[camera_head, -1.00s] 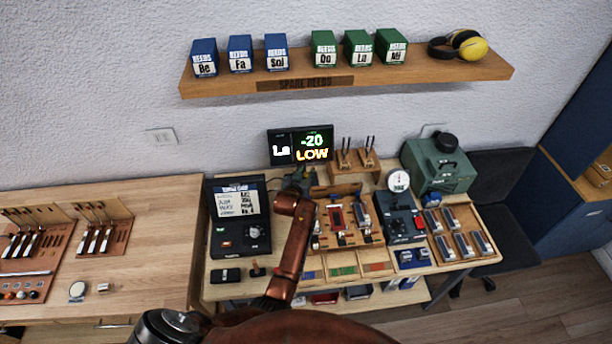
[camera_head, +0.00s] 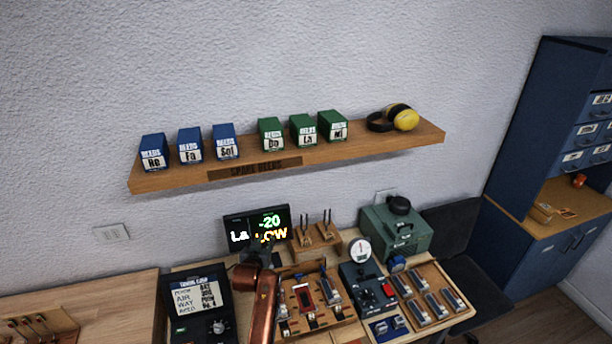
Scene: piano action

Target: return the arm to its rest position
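My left arm (camera_head: 263,305) shows as a copper-brown link rising from the bottom edge, between the tuning case and the wooden reed tray. My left gripper (camera_head: 254,261) is a small dark shape at its top, just in front of the lower edge of the display. It is too small and dark to tell whether its fingers are open or shut, and I see nothing held in it. My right gripper is not in view.
The display (camera_head: 244,221) reads "La", "-20", "LOW". The open tuning case (camera_head: 181,318) is left of the arm, the reed tray (camera_head: 289,271) right. A gauge device (camera_head: 369,290) and green machine (camera_head: 395,236) stand farther right. A wall shelf (camera_head: 410,139) holds reed boxes.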

